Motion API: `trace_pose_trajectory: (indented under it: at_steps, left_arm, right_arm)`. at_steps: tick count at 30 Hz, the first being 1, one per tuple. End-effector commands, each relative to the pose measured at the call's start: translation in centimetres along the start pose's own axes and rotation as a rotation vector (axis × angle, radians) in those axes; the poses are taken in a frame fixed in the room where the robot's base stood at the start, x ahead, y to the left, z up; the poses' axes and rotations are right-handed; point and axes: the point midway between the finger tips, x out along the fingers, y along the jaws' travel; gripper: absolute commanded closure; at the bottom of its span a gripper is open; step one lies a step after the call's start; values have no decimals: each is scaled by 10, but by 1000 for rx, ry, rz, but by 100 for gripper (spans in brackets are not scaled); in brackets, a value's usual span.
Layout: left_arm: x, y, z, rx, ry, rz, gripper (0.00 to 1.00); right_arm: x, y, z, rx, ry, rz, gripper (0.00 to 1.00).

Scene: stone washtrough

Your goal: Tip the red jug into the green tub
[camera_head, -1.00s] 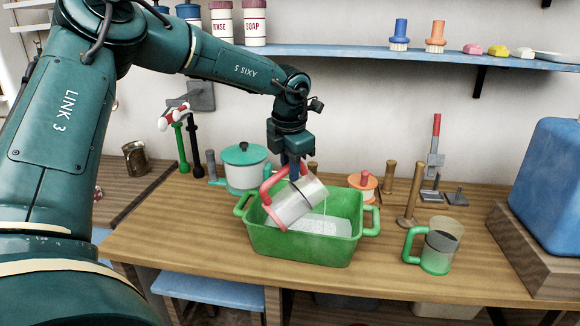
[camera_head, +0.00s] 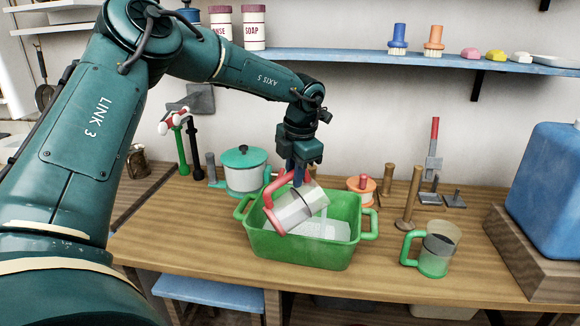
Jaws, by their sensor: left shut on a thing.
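The red jug (camera_head: 297,209) has a pale, see-through body with a red handle and red base. It is tilted over the green tub (camera_head: 290,249), its mouth facing right and down. A thin pale stream seems to run from its mouth into the tub. The tub stands on the wooden counter, with pale, whitish content showing inside. My left gripper (camera_head: 299,178) is above the jug, shut on its red handle. The fingertips are partly hidden by the handle. My right gripper is not in view.
A green-handled jug (camera_head: 438,255) with dark content stands right of the tub. A green-lidded pot (camera_head: 245,170) and an orange-lidded pot (camera_head: 361,188) stand behind it. A blue container (camera_head: 547,190) is at the far right. A blue shelf (camera_head: 430,60) runs above.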

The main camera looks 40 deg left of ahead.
Motion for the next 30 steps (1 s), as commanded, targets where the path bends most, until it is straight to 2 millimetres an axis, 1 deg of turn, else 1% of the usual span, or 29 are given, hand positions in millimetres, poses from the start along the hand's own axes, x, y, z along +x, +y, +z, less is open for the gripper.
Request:
trace_pose_trajectory:
  at_steps: [1,5,12,30]
  left_arm:
    - [-2,1,3,3,16,-1,100]
    - [0,0,6,9,52,1,100]
    - [3,0,8,11,70,4,100]
    - [3,0,8,11,69,4,100]
  right_arm:
    - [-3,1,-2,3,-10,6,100]
    - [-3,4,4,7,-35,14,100]
    - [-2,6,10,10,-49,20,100]
    - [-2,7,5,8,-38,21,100]
